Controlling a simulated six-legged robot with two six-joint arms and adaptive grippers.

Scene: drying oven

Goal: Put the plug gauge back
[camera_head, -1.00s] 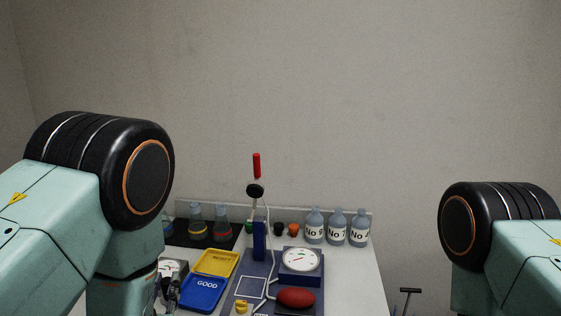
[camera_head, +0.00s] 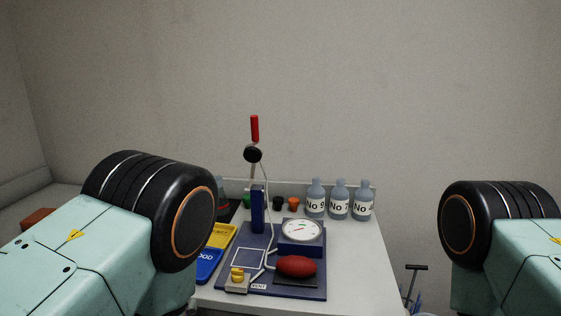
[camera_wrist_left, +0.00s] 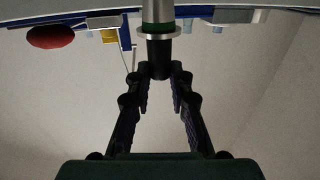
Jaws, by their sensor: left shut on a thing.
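The plug gauge (camera_wrist_left: 158,40) shows in the left wrist view, with a dark grip, a silver collar, a green band and a steel cylinder that runs out of the top of the picture. My left gripper (camera_wrist_left: 158,72) is shut on its dark grip. In the head view my left arm's joint covers the left part of the table, and neither the gauge nor the left gripper shows there. My right gripper is out of both views; only part of my right arm shows at the right.
A blue board (camera_head: 250,288) on the white table (camera_head: 355,270) carries a dial (camera_head: 301,231), red bulb (camera_head: 296,266), red-topped stand (camera_head: 255,130) and yellow-topped block (camera_head: 237,279). Yellow (camera_head: 221,237) and blue (camera_head: 208,266) trays lie left. Three bottles (camera_head: 339,203) stand behind. The table's front right is clear.

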